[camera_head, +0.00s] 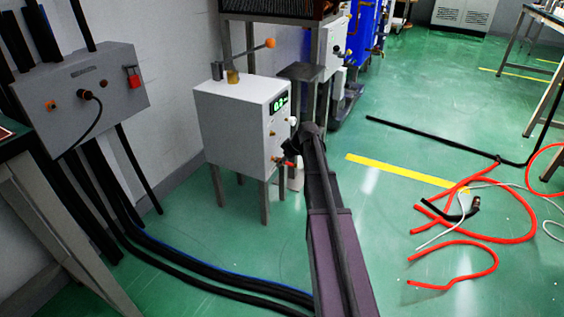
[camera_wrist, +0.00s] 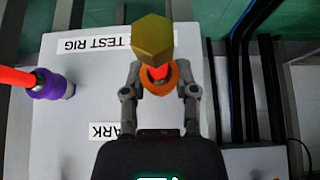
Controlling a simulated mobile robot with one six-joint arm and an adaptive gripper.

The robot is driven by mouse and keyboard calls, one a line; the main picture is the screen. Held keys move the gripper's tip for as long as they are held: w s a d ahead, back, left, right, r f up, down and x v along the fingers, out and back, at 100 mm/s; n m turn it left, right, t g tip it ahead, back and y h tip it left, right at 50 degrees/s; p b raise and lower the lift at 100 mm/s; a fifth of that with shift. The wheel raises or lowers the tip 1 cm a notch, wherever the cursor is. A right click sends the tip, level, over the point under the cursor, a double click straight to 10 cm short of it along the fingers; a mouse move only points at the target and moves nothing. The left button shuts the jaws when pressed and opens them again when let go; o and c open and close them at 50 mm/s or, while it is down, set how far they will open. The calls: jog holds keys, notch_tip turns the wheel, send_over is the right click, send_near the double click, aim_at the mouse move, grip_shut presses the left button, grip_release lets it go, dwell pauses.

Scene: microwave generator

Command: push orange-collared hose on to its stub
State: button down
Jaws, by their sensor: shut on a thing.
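My gripper (camera_wrist: 160,88) is shut on the orange collar (camera_wrist: 147,82) of a hose, with one finger at each side of it. A little red shows inside the collar. A gold hexagonal fitting (camera_wrist: 153,36) lies just above the collar in the wrist view and overlaps it; I cannot tell whether they are joined. A purple-collared red hose end (camera_wrist: 50,86) is at the left, apart from my gripper. In the head view my arm reaches the white box (camera_head: 238,122), and its far end hides most of the gripper and the hose.
The pale panel (camera_wrist: 80,90) behind carries an upside-down TEST RIG label (camera_wrist: 94,46). A grey box (camera_head: 95,95) hangs on the left wall above black hoses. Red hoses (camera_head: 480,235) lie loose on the floor at the right. The floor between is mostly clear.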

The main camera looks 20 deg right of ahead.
jog(key=shift+w+a, duration=0.3)
jog(key=shift+w, duration=0.15)
dwell(0.3)
jog(key=shift+c, duration=1.5)
grip_release()
jog(key=shift+s, duration=0.1)
